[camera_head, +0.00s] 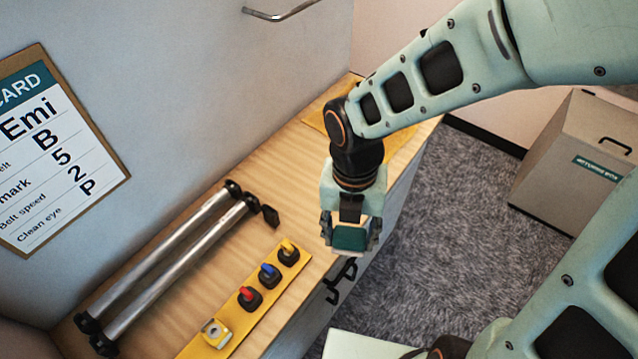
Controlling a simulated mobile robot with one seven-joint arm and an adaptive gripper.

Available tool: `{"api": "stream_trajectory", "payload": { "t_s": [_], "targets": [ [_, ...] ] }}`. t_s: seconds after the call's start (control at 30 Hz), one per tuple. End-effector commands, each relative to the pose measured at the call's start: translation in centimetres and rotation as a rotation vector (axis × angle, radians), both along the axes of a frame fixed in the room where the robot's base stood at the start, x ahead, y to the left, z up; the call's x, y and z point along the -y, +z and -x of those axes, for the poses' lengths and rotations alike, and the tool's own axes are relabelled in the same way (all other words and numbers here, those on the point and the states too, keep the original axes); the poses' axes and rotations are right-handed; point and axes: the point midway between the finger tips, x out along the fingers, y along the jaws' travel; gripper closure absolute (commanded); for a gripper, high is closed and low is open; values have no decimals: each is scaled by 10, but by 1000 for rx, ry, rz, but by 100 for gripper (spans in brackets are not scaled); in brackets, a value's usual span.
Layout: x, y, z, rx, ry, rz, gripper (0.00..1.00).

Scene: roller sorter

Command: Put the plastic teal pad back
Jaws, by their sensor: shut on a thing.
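My gripper (350,232) points down and is shut on a dark teal pad (350,239). The pad sits between the two fingers, and its sides are covered by them. In the picture the gripper and pad overlap the right edge of the wooden bench top (195,254), and their height above it is hard to judge. No empty place that is clearly the pad's own can be made out.
Two metal rollers (165,265) lie left on the bench. A yellow strip (265,312) carries yellow, blue and red levers and a small metal fitting (216,333). A grey box (580,165) stands on the carpet.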

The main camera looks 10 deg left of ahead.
Motion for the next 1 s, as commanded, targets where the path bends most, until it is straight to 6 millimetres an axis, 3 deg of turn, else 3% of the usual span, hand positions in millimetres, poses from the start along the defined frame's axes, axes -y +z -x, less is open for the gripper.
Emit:
{"api": "stream_trajectory", "payload": {
  "t_s": [0.03,0.1,0.27,0.77,1.0],
  "targets": [
    [-6,12,0,19,-27,-17,81],
    [-12,17,1,33,-55,-35,81],
    [-22,15,-5,43,-77,-53,81],
    [-58,-25,-83,41,-76,-50,81],
    [-70,-61,-109,40,-74,-49,81]
  ]
}}
